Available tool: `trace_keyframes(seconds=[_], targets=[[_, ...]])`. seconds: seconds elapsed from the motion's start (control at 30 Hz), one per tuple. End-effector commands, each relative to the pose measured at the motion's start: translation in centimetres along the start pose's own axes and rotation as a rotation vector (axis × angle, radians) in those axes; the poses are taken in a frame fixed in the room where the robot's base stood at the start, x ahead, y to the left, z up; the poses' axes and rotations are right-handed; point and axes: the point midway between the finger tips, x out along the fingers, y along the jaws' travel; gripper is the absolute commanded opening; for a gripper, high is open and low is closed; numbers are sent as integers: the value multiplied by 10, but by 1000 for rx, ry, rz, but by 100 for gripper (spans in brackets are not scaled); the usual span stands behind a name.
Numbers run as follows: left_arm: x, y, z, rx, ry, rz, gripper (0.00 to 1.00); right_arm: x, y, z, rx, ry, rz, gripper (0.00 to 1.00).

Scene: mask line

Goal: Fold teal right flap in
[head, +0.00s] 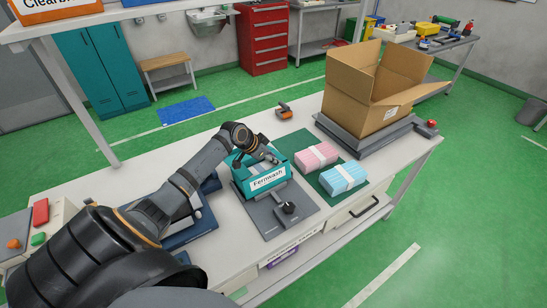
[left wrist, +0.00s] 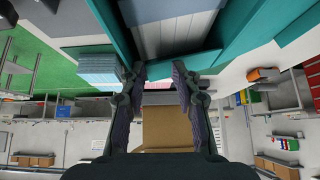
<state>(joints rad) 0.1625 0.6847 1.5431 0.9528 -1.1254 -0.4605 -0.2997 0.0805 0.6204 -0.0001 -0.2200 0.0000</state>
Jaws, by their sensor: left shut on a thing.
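The teal carton (head: 252,187), labelled "Fernwash", stands on a grey fixture on the workbench. My left gripper (head: 270,158) is over its far right top edge. In the left wrist view, the carton's teal walls frame a pale grey striped interior (left wrist: 175,35). A teal flap (left wrist: 185,62) reaches between the fingertips of my left gripper (left wrist: 158,72), which is shut on it. The arm hides part of the carton's top in the head view. My right gripper is not in view.
A pink bundle (head: 316,156) and a blue bundle (head: 343,177) lie on a green mat right of the carton. An open cardboard box (head: 352,104) stands on a grey platform behind them. An orange-and-grey tool (head: 284,111) lies near the bench's back edge.

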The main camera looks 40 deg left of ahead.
Motion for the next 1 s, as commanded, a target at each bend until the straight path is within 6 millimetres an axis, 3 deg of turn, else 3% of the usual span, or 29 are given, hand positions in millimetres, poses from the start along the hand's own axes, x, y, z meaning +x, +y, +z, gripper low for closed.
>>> trace_keyframes(seconds=[0.03, 0.27, 0.3, 0.77, 1.0], targets=[[6, -5, 17, -5, -29, -10, 0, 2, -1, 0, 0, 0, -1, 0], [6, -4, 17, -6, -31, -6, 0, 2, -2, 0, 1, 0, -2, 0], [6, -4, 17, -6, -32, -6, 36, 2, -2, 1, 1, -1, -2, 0], [5, -3, 15, -5, -30, -5, 99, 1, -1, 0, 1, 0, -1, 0], [4, -2, 12, -5, -23, -3, 100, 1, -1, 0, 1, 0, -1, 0]])
